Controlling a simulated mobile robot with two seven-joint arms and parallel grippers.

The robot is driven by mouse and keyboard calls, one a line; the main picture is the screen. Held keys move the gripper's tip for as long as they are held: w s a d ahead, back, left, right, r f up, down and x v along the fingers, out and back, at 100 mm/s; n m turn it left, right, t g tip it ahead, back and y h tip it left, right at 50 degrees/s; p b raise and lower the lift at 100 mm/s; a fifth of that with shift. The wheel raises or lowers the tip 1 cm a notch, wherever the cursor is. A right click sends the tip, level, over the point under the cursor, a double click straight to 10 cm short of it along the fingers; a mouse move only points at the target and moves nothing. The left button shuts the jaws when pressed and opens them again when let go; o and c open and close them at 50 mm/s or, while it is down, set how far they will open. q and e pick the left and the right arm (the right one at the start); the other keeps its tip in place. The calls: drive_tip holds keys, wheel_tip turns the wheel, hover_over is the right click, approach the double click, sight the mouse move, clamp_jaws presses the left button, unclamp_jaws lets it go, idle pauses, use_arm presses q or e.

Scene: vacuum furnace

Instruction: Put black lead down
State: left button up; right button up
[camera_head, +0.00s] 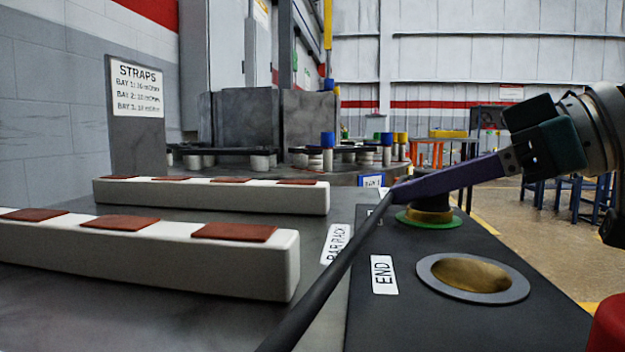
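The black lead (325,281) is a thick dark cable. It runs from the bottom edge of the view up and right to the tips of my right gripper (393,191). The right gripper comes in from the right with long purple fingers, seen side-on. Its fingers look closed on the lead's upper end, above the dark panel; the exact grip is small and partly hidden. The lead's lower end is out of view. My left gripper is not in view.
A brass-lined round socket (472,278) lies beside an END label (383,275). Behind it is a brass fitting with a green ring (428,219). Two pale bars (150,258) with brown pads stand at left. A red object (608,325) is at lower right.

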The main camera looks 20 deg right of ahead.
drive_tip(key=shift+o, duration=0.9)
drive_tip(key=shift+r, duration=0.2)
drive_tip(key=p+v, duration=0.2)
drive_tip(key=v, duration=1)
drive_tip(key=shift+p, duration=0.3)
